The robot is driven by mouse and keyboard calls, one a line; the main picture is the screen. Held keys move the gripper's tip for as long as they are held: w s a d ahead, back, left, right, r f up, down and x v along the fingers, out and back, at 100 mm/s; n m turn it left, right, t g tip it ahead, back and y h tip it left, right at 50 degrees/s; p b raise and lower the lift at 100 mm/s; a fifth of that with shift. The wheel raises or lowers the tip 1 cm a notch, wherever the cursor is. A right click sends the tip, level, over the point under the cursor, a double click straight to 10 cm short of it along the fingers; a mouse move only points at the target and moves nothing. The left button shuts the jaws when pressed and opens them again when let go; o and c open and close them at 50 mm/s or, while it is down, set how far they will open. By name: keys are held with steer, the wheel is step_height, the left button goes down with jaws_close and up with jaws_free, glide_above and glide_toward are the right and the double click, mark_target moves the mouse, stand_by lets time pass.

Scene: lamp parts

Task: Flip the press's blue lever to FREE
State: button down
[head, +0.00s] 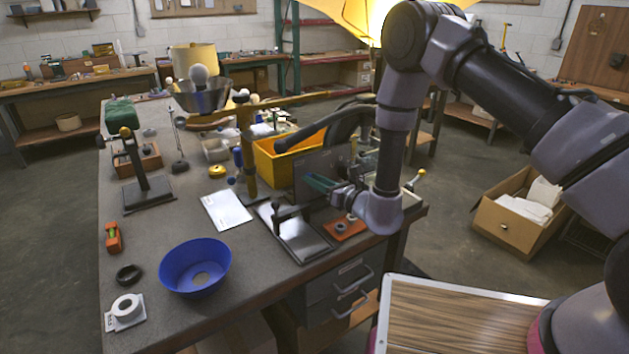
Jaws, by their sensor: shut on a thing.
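A blue-handled part (237,158) stands beside the brass-coloured post (247,150) near the middle of the bench. It may be the press's blue lever, but it is too small to tell, and I cannot read any FREE marking.
A yellow bin (275,172) stands behind the gripper. A white sheet (227,210) lies left of the tray, and a blue bowl (195,268) stands at the front. A black stand (148,195) is at the left. An orange plate (345,228) lies by the right edge.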

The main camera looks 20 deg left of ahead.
steer(key=shift+d+f, duration=0.1)
stand_by(0.7)
steer(key=m, duration=0.1)
steer(key=w+d+m, duration=0.1)
steer(key=m, duration=0.2)
steer(key=w+m, duration=0.1)
steer(key=d+m+t, duration=0.1)
steer(key=shift+w+r+m+y, duration=0.2)
steer(key=shift+w+m+y, duration=0.1)
steer(key=shift+m, duration=0.1)
steer(key=shift+w+d+f+m+t, duration=0.15)
steer(key=shift+w+d+m+t, duration=0.1)
steer(key=shift+m, duration=0.65)
steer(key=shift+w+d+f+m+t, duration=0.2)
steer(key=shift+w+d+m, duration=0.1)
steer(key=shift+m, duration=0.6)
steer(key=shift+w+d+f+m+t, duration=0.15)
steer(key=shift+w+d+m, duration=0.1)
steer(key=shift+m, duration=0.65)
steer(key=c, duration=0.6)
jaws_free()
steer(key=shift+c, duration=0.2)
steer(key=shift+d, duration=0.1)
